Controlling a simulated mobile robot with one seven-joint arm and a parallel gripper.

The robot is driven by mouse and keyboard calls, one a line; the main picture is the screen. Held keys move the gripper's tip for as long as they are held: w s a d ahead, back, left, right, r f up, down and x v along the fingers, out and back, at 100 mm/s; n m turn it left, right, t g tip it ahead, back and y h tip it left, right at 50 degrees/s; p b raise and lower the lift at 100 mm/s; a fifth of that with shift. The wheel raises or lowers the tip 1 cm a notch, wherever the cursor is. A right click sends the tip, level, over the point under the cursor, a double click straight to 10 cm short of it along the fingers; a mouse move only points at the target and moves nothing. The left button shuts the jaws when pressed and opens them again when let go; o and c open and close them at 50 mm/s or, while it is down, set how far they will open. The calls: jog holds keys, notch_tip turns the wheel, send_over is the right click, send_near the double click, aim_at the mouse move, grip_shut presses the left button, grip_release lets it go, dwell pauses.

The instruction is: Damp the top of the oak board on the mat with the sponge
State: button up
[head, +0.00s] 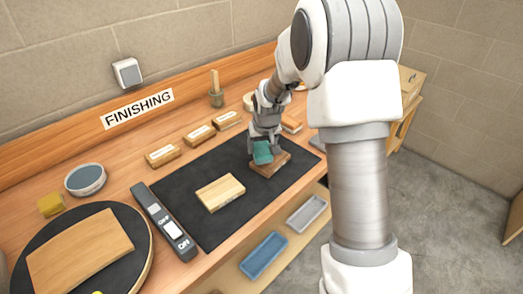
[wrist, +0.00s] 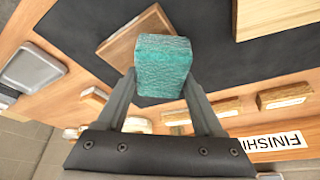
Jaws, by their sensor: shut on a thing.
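My gripper (head: 264,143) is shut on a teal, rough-textured block that looks like a sponge (head: 262,153); it also shows between the fingers in the wrist view (wrist: 163,66). The sponge is over the back left part of a brown board (head: 273,166) on the black mat (head: 210,158). The brown board also shows behind the sponge in the wrist view (wrist: 122,42). I cannot tell whether sponge and board touch. A paler board (head: 220,192) lies flat on the mat to the left. Which of the two is oak is not clear from the frames.
A round grey dish (head: 85,179) and a small yellow block (head: 51,205) stand at the left. A switch bar (head: 163,222) lies along the mat's left edge. Several labelled wood blocks (head: 198,135) line the back. A board (head: 80,252) rests on a black disc.

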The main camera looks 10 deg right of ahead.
jog(key=shift+r+p, duration=1.1)
jog(key=shift+r, duration=1.1)
